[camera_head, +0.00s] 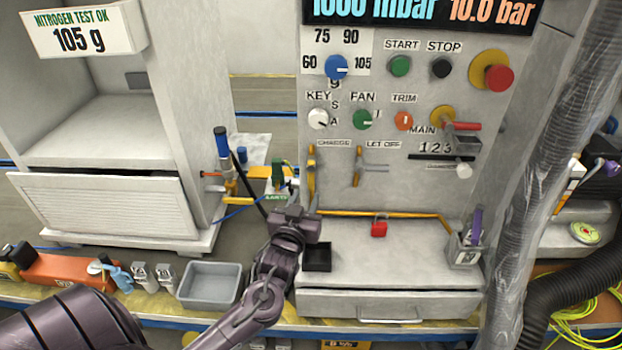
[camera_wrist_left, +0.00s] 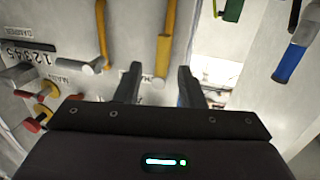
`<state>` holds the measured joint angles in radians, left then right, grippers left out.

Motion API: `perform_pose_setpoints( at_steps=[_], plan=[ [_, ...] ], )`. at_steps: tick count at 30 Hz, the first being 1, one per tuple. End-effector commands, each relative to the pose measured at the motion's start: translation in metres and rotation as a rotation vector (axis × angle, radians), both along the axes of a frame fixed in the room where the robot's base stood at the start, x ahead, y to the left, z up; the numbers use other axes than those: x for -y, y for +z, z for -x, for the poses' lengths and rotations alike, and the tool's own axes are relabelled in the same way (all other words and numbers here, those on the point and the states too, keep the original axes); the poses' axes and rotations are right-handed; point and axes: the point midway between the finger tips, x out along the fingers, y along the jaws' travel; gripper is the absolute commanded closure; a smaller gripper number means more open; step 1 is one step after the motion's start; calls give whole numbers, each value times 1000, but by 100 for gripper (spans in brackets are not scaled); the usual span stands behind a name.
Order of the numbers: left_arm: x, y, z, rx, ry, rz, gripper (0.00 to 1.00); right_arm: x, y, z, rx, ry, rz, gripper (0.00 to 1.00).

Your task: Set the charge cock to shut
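The charge cock (camera_head: 311,180) is a yellow lever beside the CHARGE label on the grey panel, standing roughly upright in the head view. It also shows in the left wrist view (camera_wrist_left: 165,45), where its broad end appears between my finger tips. My left gripper (camera_head: 301,205) is just below and left of the cock, pointing up at the panel. In the left wrist view its two dark fingers (camera_wrist_left: 158,78) are apart, with nothing visibly held. Whether a finger touches the lever, I cannot tell. My right gripper is not in view.
The let-off cock (camera_head: 357,168), a similar yellow lever, is close to the right. A blue-handled valve (camera_head: 222,143) and yellow pipework stand left. A grey tray (camera_head: 209,284) lies lower left.

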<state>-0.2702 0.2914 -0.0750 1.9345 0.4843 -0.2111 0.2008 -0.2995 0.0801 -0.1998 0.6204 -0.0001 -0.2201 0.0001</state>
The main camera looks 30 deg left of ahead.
Motion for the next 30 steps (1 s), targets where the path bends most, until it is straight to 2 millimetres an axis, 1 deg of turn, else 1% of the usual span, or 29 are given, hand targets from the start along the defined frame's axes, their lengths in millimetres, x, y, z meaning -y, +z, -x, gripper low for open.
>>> perform_pose_setpoints(
  at_steps=[5, 12, 15, 18, 22, 29, 30],
  plan=[
    [-9, 6, -12, 37, 9, -15, 64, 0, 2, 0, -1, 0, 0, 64],
    [-22, 7, -48, 35, 9, -15, 64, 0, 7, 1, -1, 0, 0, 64],
    [-26, 6, -61, 33, 8, -13, 64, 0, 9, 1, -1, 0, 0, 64],
    [-29, 5, -69, 32, 7, -14, 64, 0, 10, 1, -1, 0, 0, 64],
    [-31, 5, -74, 32, 7, -13, 64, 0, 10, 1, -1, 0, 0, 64],
    [-31, 4, -75, 32, 7, -13, 64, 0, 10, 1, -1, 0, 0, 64],
    [-31, 4, -75, 32, 7, -13, 69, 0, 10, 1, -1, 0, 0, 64]
  ],
)
